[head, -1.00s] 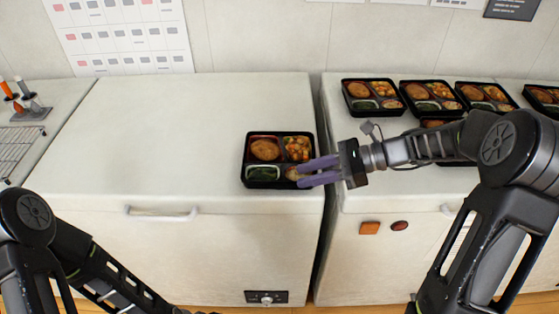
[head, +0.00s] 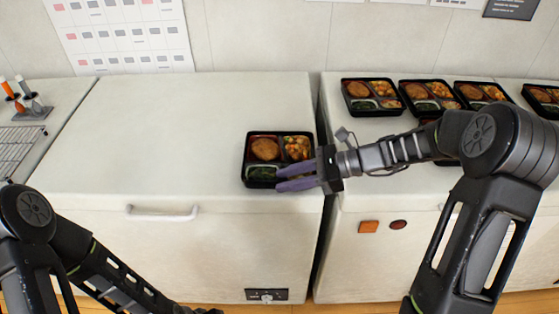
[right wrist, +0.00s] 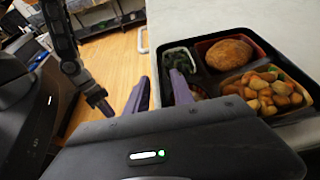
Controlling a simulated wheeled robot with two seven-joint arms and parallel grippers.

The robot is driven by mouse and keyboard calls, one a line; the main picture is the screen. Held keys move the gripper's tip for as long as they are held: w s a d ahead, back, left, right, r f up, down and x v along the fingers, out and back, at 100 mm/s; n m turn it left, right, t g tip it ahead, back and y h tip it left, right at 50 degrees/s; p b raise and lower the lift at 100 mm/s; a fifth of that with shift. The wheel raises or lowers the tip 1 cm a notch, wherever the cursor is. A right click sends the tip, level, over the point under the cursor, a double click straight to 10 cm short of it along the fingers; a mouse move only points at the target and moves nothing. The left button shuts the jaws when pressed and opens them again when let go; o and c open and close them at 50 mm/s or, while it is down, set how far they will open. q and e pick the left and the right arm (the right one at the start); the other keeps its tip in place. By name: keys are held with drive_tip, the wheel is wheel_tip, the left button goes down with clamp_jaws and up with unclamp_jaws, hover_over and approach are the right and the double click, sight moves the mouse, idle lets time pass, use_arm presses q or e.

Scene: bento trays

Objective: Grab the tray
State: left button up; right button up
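A black bento tray (head: 245,160) with a brown patty, orange-brown chunks and greens lies flat near the front right edge of the left white counter. It also shows in the right wrist view (right wrist: 262,44). My right gripper (head: 280,180) is at the tray's front right corner, its purple fingers apart. In the right wrist view, one finger overlaps the tray and the other is outside its edge, over the floor. The tray's front right part is partly hidden by the fingers. I cannot tell whether they touch it.
Several similar filled trays (head: 371,112) stand on the right counter (head: 348,180), behind and beside my right arm. A narrow gap separates the counters. A wire rack (head: 15,148) is at far left. The left counter (head: 160,130) is clear left of the tray.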

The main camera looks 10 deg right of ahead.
clamp_jaws()
idle(0.3)
idle(1.2)
